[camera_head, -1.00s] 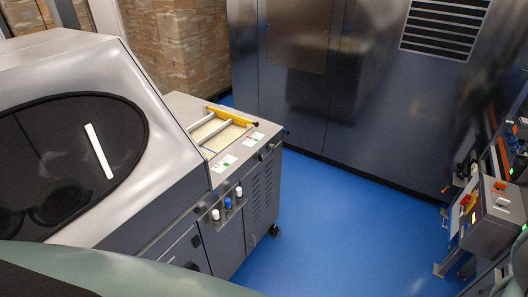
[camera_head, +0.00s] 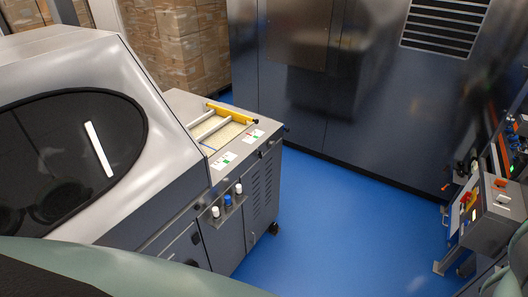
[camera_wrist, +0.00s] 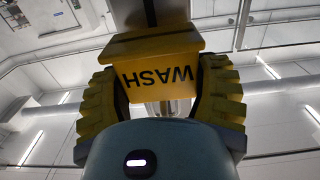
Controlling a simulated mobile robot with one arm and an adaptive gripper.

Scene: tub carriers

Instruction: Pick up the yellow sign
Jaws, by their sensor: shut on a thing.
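In the wrist view, a yellow sign (camera_wrist: 152,48) with the black word "WASH" shows upside down at the upper middle. My gripper (camera_wrist: 160,90) has its two yellow ridged fingers on either side of the sign, shut on it. Neither the sign nor my gripper can be made out in the head view.
A metal machine (camera_head: 75,80) with a dark oval window fills the left, with a yellow-edged tray (camera_head: 222,128) on its side top. A tall dark cabinet (camera_head: 340,80) stands behind. A control box (camera_head: 490,205) is at right. Blue floor (camera_head: 340,220) between is clear.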

